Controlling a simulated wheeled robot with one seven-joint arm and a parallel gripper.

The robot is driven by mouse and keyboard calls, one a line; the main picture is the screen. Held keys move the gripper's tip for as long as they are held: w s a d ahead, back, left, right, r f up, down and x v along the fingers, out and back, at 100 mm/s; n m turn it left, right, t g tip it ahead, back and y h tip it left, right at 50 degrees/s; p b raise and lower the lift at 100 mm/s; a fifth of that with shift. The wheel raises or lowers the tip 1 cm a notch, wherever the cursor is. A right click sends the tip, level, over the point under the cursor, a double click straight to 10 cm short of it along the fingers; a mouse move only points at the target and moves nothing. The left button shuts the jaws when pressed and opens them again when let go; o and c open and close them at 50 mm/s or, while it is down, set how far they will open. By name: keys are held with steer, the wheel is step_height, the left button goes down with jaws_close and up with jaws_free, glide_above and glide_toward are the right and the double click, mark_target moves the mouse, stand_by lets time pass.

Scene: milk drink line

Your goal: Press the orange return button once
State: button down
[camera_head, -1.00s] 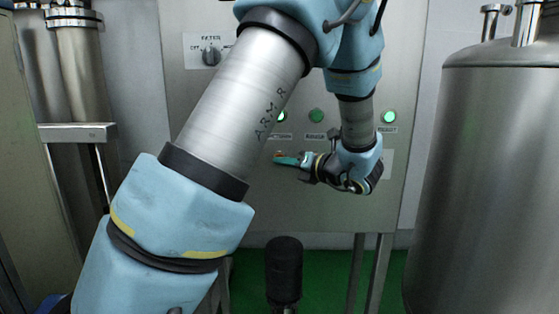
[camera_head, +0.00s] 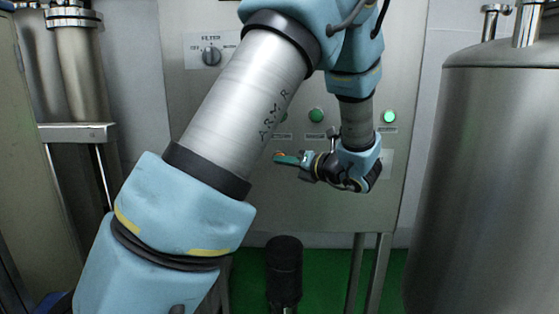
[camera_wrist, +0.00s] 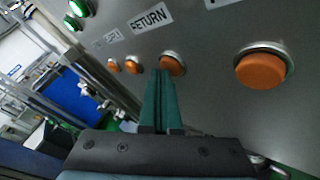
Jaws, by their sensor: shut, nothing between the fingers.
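The orange return button (camera_wrist: 174,64) is a round cap in a metal ring, below the "RETURN" label (camera_wrist: 151,17) in the wrist view. My gripper (camera_wrist: 160,74) is shut and empty, its teal fingers together. Its tips overlap the button's left edge in that view; I cannot tell whether they touch it. In the head view my gripper (camera_head: 277,158) points left in front of the panel. A bit of orange (camera_head: 280,153) shows just above the fingertips; the fingers and arm hide the rest of the button row.
More orange buttons flank it: one nearer at right (camera_wrist: 262,69) and two at left (camera_wrist: 132,66). The steel panel (camera_head: 330,205) has green lamps (camera_head: 316,115) and a filter knob (camera_head: 211,56). A steel tank (camera_head: 490,180) stands at right, pipes (camera_head: 80,75) at left.

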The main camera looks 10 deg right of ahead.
steer(key=shift+s+a, duration=0.2)
steer(key=shift+s, duration=0.65)
steer(key=shift+s+a+p, duration=0.25)
steer(key=shift+s+p, duration=0.15)
steer(key=shift+s, duration=0.85)
steer(key=shift+s+a+p, duration=0.2)
steer(key=shift+s+p, duration=0.2)
steer(key=shift+s, duration=0.8)
